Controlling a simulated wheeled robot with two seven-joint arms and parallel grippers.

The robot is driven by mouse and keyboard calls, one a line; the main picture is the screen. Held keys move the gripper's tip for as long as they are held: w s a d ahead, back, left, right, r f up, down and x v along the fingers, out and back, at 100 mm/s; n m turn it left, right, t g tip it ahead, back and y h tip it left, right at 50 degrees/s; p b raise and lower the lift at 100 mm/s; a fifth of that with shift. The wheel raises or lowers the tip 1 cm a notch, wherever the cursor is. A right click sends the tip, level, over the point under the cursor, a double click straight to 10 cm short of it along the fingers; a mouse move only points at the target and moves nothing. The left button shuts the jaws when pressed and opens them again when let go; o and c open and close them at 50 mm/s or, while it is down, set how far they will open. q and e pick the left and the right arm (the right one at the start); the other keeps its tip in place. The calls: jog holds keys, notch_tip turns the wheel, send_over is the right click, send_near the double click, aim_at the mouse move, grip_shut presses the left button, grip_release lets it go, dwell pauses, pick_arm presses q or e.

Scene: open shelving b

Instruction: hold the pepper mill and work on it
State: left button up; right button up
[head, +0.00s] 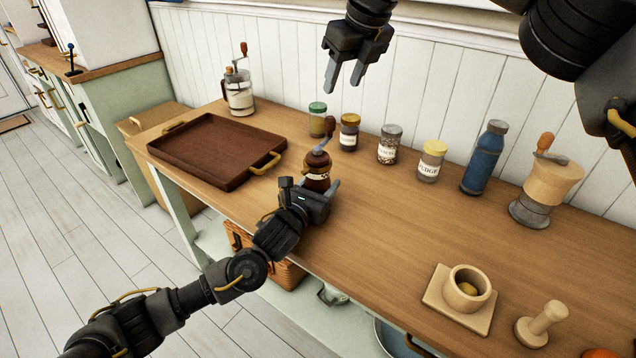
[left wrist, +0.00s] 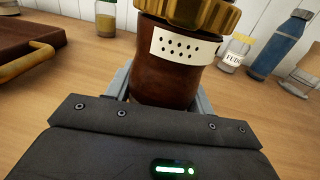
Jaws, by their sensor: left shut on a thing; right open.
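The pepper mill (head: 317,172) is dark brown with a crank on top and a pale label band. It stands upright on the wooden counter, near the front edge. In the left wrist view the mill (left wrist: 165,75) fills the middle, with its gold-coloured collar at the top. My left gripper (head: 322,190) is shut on the mill's lower body, a finger on each side. My right gripper (head: 345,82) is open and empty, high above the counter near the wall, above and slightly right of the mill. The mill's base is partly hidden by my left gripper.
A brown tray (head: 212,178) lies left of the mill. Several jars, including a green-lidded one (head: 317,120), line the wall, with a blue bottle (head: 484,158) and a wooden grinder (head: 548,190) to the right. A mortar (head: 466,292) stands front right. The counter's middle (head: 400,230) is clear.

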pick_arm(q)
jog(key=o, duration=1.5)
jog(key=shift+c, duration=0.2)
jog(key=v, duration=1.2)
jog(key=shift+a, duration=0.1)
